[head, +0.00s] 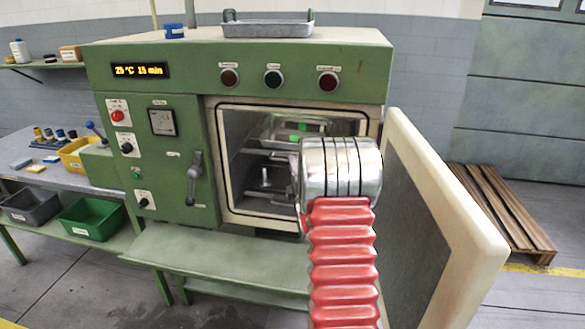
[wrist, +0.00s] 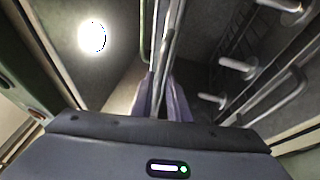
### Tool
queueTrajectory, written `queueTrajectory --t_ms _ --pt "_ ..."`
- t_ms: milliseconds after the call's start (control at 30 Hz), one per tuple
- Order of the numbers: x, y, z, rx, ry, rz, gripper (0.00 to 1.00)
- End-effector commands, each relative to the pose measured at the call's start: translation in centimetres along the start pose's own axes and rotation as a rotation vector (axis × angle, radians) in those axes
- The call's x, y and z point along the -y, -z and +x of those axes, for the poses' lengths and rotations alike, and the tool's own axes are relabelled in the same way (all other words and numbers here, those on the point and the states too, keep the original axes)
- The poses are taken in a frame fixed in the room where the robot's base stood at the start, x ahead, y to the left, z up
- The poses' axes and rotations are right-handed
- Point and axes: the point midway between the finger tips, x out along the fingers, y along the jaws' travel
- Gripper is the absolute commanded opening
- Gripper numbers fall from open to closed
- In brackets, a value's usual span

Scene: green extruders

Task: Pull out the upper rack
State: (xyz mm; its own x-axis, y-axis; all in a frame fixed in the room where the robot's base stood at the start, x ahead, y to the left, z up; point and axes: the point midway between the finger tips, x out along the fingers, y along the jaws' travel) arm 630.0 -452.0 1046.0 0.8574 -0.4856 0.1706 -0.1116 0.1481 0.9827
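The upper rack (head: 262,146) is inside the open green oven (head: 245,75); a metal tray (head: 280,133) with green pieces shows at its level. In the wrist view the upper rack (wrist: 168,45) is seen nearly edge-on, as thin metal bars running away from me. My gripper (wrist: 165,95) has its two purple fingers on either side of a metal bar at the rack's near end. I cannot tell whether they press on it. In the head view my silver wrist and red arm cover the right part of the opening and hide the fingers.
The oven door (head: 440,215) stands open, close to the right of my arm. A lower rack with metal pegs (wrist: 238,67) is beside my fingers in the wrist view. A green shelf (head: 225,250) lies below the opening. A metal tray (head: 268,29) sits on top.

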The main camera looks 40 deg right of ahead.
Motion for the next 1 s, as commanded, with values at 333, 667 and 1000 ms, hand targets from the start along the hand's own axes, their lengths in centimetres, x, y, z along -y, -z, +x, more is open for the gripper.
queueTrajectory --t_ms 333,667,1000 --pt "0.1 0.0 0.0 0.0 0.001 0.0 0.0" --pt "0.0 0.7 -0.4 -0.002 0.003 0.001 0.0" --pt "0.0 1.1 -0.6 -0.003 0.005 0.0 0.0"
